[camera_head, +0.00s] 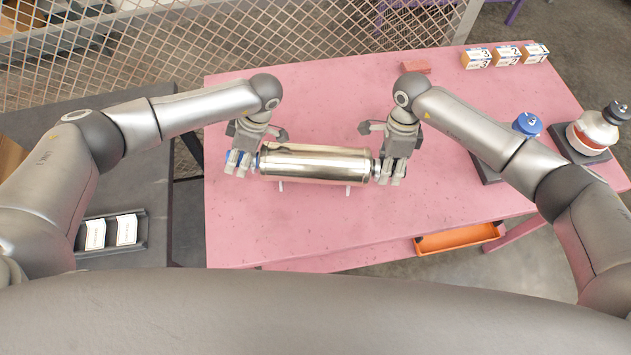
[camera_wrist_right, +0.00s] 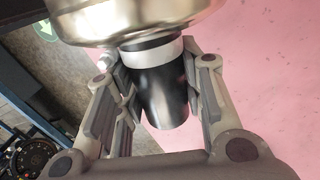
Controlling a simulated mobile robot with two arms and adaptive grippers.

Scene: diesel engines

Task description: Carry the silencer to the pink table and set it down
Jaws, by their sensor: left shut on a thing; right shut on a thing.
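The silencer (camera_head: 315,162) is a shiny metal cylinder with a narrower pipe at each end and small light feet below. It lies level over the pink table (camera_head: 300,225); I cannot tell whether its feet touch the top. My left gripper (camera_head: 238,163) is shut on its left end, where a blue part shows. My right gripper (camera_head: 391,172) is shut on its right end. In the right wrist view the right gripper (camera_wrist_right: 160,100) has its fingers on both sides of the dark end pipe (camera_wrist_right: 165,90), below the silencer's shiny body (camera_wrist_right: 135,18).
Several small boxes (camera_head: 506,56) and a red block (camera_head: 416,67) stand at the table's back. A blue-topped item (camera_head: 527,124) and a red-and-white vessel (camera_head: 594,132) are at the right. An orange drawer (camera_head: 457,239) juts out in front. A mesh fence (camera_head: 200,50) stands behind.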

